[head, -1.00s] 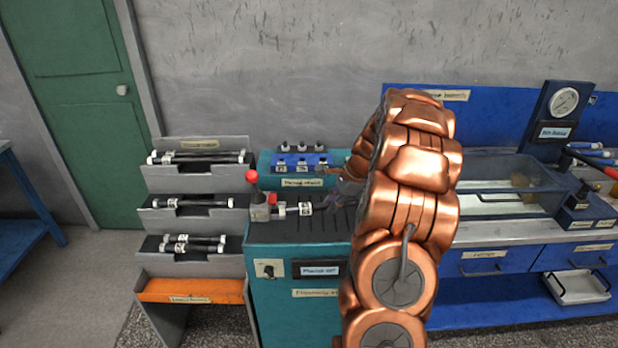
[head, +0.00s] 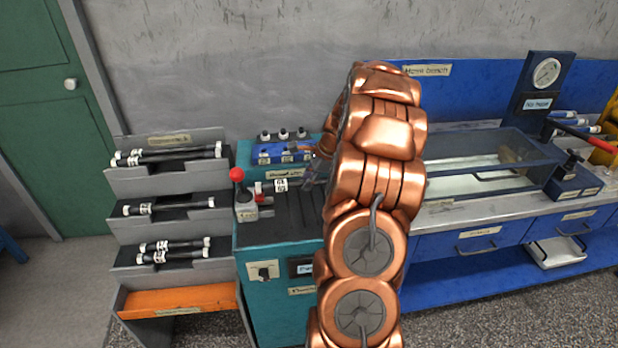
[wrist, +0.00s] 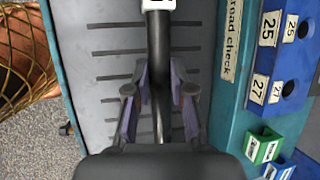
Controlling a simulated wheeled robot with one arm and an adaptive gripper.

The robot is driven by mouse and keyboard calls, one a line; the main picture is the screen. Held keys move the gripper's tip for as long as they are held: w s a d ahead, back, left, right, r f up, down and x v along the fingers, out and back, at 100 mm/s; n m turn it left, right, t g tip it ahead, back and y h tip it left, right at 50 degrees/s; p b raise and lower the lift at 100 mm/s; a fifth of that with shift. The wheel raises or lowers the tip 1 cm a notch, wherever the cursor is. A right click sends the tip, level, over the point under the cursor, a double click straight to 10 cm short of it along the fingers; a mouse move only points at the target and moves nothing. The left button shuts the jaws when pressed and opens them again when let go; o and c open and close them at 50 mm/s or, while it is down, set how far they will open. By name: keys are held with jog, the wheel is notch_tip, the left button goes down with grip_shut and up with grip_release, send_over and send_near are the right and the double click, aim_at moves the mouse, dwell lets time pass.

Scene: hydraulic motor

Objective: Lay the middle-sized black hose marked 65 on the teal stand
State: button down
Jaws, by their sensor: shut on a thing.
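The black hose (wrist: 158,35) with a white printed end shows between my fingers in the wrist view. Its mark is cut off at the top edge. In the head view, its white end (head: 281,185) sits over the teal stand's top, near the red-knobbed lever. My gripper (wrist: 158,85) is shut on the hose. In the head view, my copper arm hides most of the gripper. The teal stand (head: 285,322) has a dark grooved top, and its teal rim (wrist: 214,120) shows in the wrist view. Whether the hose touches the top is unclear.
A blue block with sockets (head: 270,152) stands at the stand's back. The red-knobbed lever (head: 237,175) rises at its left front. A grey rack (head: 150,183) with several hoses stands left. A blue bench (head: 440,245) with a clear tank is right.

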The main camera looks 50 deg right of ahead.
jog(key=b, duration=0.2)
send_over(304, 205)
jog(key=s, duration=0.1)
jog(key=f, duration=0.4)
jog(key=shift+s+d+f, duration=0.1)
jog(key=shift+d, duration=0.3)
jog(key=shift+f, duration=0.9)
jog(key=shift+f, duration=0.75)
dwell(0.3)
jog(key=c, duration=0.9)
grip_release()
jog(key=shift+a, duration=0.1)
jog(key=v, duration=1.2)
jog(key=shift+a, duration=0.1)
